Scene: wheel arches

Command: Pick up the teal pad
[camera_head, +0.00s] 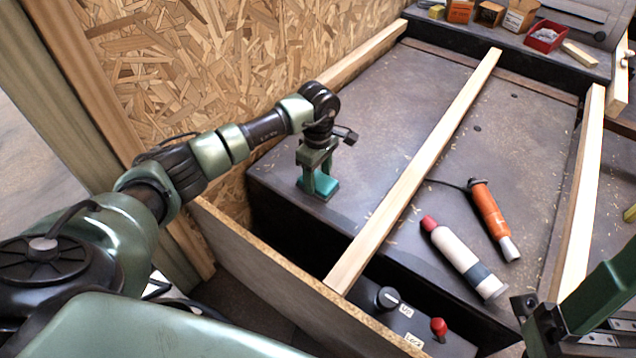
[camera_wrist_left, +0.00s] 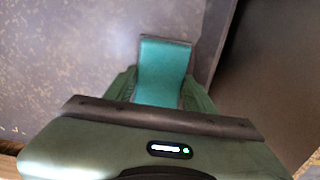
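The teal pad (camera_head: 326,187) lies on the dark surface near its left edge, just right of the chipboard wall. In the left wrist view the pad (camera_wrist_left: 162,75) fills the space between the fingers, its far end reaching past them. My left gripper (camera_head: 317,181) points down over the pad, its fingers apart, one on each side. It also shows in the left wrist view (camera_wrist_left: 163,88). Whether the fingers touch the pad's sides is not clear. Part of my right gripper (camera_head: 560,325) shows at the lower right; its fingertips are not clear.
A pale wooden strip (camera_head: 420,165) crosses the dark surface (camera_head: 400,105) right of the pad. Beyond it lie an orange tool (camera_head: 489,212) and a white cylinder (camera_head: 459,253). The chipboard wall (camera_head: 240,60) stands close behind my left arm. Small boxes and a red tray (camera_head: 545,37) sit at the back.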

